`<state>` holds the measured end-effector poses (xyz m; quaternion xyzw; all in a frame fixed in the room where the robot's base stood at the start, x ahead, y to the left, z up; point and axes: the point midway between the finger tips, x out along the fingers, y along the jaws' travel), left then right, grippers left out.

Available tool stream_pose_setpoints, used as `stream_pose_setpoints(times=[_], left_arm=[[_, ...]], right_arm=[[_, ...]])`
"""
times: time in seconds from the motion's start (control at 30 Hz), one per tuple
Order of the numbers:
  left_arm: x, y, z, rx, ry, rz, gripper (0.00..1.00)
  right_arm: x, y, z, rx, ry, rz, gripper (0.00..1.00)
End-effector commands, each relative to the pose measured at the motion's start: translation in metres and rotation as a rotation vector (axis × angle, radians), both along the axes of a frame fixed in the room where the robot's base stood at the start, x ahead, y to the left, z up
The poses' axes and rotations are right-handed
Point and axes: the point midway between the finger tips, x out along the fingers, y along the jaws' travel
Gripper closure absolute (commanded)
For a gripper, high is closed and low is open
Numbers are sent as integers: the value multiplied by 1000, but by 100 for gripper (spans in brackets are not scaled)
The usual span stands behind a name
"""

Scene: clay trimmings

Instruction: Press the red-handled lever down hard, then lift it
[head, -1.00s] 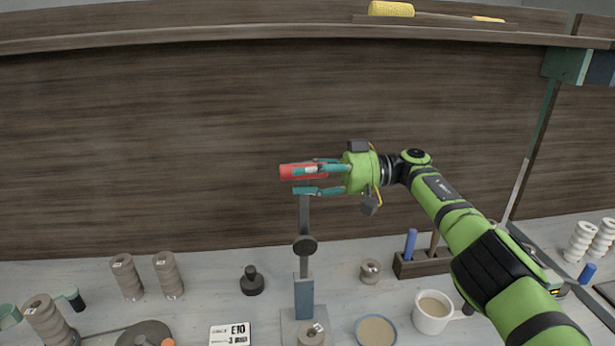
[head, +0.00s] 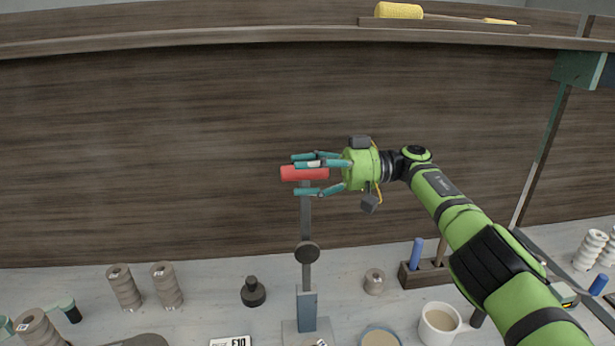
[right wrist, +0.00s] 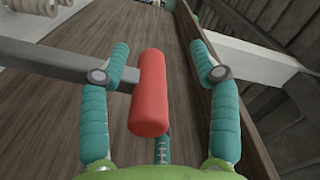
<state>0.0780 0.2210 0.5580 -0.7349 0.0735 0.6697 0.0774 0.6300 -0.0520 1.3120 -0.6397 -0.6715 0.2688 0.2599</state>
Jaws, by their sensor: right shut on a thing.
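The lever's red handle (head: 303,173) is a smooth red cylinder lying across the top of a grey bar (head: 306,220). The bar rises from a round dark pivot (head: 307,252) and a blue-grey post (head: 306,308) on the bench. My right gripper (head: 315,173) reaches in from the right, with teal fingers above and below the handle, and is shut on it. In the right wrist view the red handle (right wrist: 151,95) lies between the fingers, and the grey bar (right wrist: 60,66) runs off to the left. My left gripper is not in view.
Bench things stand well below the gripper: grey-brown spools (head: 124,288), a black knob-like tool (head: 253,291), a cup (head: 439,322) and a wooden tool holder (head: 422,276). A dark wooden panel (head: 150,160) stands behind, with a ledge (head: 200,38) above. The space around the handle is free.

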Motion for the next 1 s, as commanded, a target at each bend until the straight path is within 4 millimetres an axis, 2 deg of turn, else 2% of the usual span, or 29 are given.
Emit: stream_pose_setpoints(times=[0.03, 0.47, 0.57, 0.67, 1.0], left_arm=[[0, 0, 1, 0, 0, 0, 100], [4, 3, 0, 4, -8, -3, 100], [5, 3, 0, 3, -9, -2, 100], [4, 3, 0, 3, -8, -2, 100], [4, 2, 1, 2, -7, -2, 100]], right_arm=[[4, -3, 4, 6, -6, -20, 48], [5, -3, 0, 0, -1, -23, 48], [4, -3, 5, -1, -3, -21, 48], [3, -4, 18, 0, -7, -21, 48], [-6, -3, 87, 8, -13, -10, 48]])
